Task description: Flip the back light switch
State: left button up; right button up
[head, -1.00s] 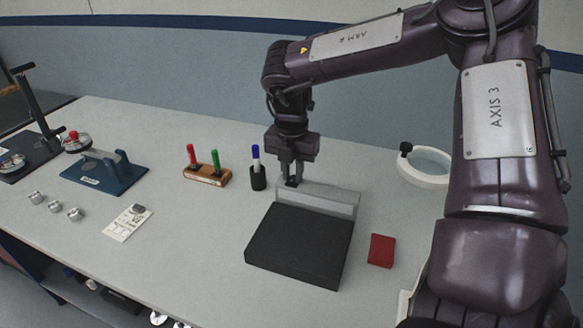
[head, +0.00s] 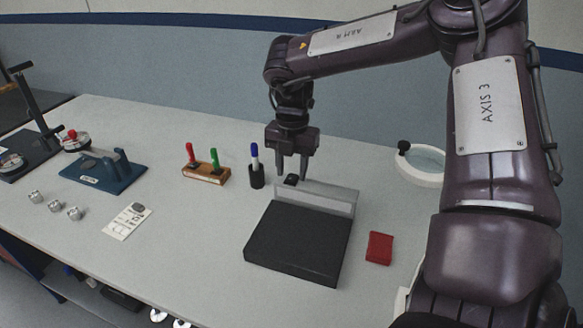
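A black flat box (head: 299,243) with an upright pale grey panel (head: 318,197) along its back edge stands on the table. A small black knob-like part (head: 291,180), which may be the back light switch, shows at the panel's back left end; its position is too small to read. My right gripper (head: 292,174) points down just above and around this part, its two fingers apart and nothing held between them. I cannot tell whether a finger touches the part. My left gripper is not in view.
A blue marker in a black cup (head: 257,178) stands close left of my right gripper, with a wooden marker holder (head: 205,174) beyond. A red block (head: 379,248) and white ring magnifier (head: 421,166) are to the right. A blue fixture (head: 103,174) stands left.

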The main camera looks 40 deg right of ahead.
aim_at(292, 176)
notch_tip(292, 176, up, 8)
jog(key=shift+d+f, duration=0.15)
jog(key=shift+f, duration=0.1)
jog(key=shift+w, duration=0.1)
dwell(0.4)
